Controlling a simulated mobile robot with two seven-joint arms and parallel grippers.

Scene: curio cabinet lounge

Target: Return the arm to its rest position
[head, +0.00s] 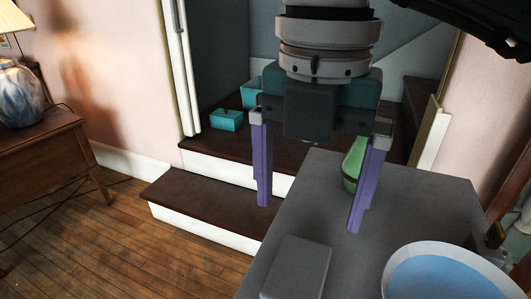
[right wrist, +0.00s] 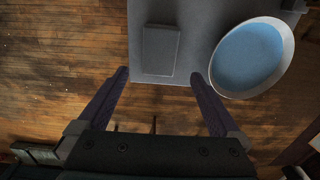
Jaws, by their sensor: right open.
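My right gripper (head: 309,217) hangs fingers down in the middle of the head view, with its two purple fingers spread wide and nothing between them. In the right wrist view the same open gripper (right wrist: 160,73) shows from the bottom edge, its fingertips near the edge of a grey flat top (right wrist: 200,20). A green object (head: 352,165) stands partly hidden behind the right-hand finger; I cannot tell what it is. My left gripper is in neither view.
The grey flat top (head: 410,190) carries a grey block (head: 297,268) and a white-rimmed bowl, blue inside (head: 445,275). Dark steps (head: 190,200) with teal boxes (head: 226,120) lie behind. A wooden side table (head: 50,140) with a blue-white lamp (head: 18,95) stands left. Wooden floor is clear front left.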

